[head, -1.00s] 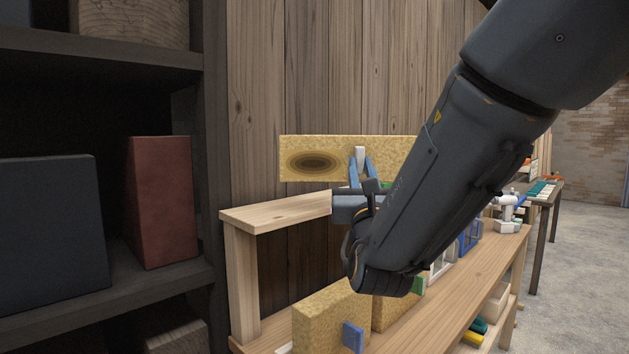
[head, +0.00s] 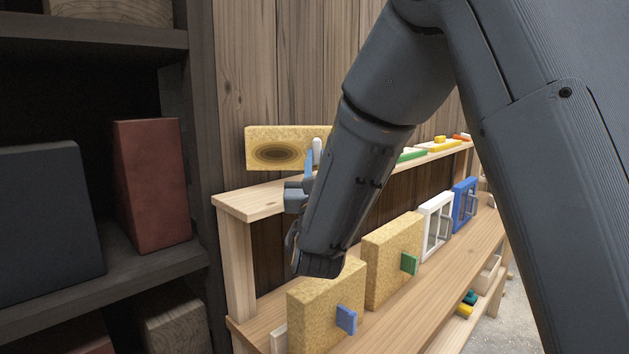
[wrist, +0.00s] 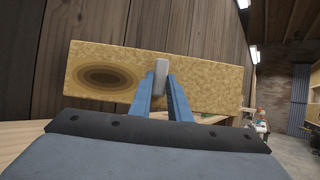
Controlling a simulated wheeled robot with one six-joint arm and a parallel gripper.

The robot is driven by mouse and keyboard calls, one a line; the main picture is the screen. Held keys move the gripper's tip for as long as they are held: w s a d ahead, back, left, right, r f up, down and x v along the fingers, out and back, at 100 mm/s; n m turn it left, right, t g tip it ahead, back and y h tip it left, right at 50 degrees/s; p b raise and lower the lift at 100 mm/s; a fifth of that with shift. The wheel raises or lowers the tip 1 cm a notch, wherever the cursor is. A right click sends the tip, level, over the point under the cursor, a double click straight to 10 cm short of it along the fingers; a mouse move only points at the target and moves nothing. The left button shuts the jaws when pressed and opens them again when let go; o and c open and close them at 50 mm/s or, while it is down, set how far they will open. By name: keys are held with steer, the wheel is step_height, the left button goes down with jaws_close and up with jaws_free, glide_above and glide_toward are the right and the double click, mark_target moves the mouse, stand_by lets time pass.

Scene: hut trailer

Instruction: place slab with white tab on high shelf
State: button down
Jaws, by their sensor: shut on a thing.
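The slab with the white tab (head: 266,149) is a speckled yellow-tan board with a dark oval knot. It is upright, with its long side level, above the left end of the high shelf (head: 248,200). I cannot tell whether its lower edge touches the shelf. My gripper (head: 314,160) is shut on the white tab, which shows between the blue fingers. In the wrist view the slab (wrist: 215,83) spans the picture, and the fingers close on its tab (wrist: 161,72). My arm hides the slab's right part in the head view.
On the lower bench stand a slab with a blue tab (head: 315,312), a slab with a green tab (head: 385,262), a white frame (head: 436,226) and a blue frame (head: 464,204). Flat coloured pieces (head: 440,146) lie along the high shelf's right part. A dark shelf unit (head: 190,220) stands at left.

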step_height(320, 180, down, 5)
steer(key=shift+w+a+r+b, duration=0.1)
steer(key=shift+w+a+b, duration=0.05)
steer(key=shift+b, duration=0.7)
steer(key=c, duration=1.7)
jaws_free()
steer(key=shift+o, duration=0.2)
steer(key=b+v, duration=0.3)
steer(key=v, duration=0.9)
steer(key=shift+b, duration=0.35)
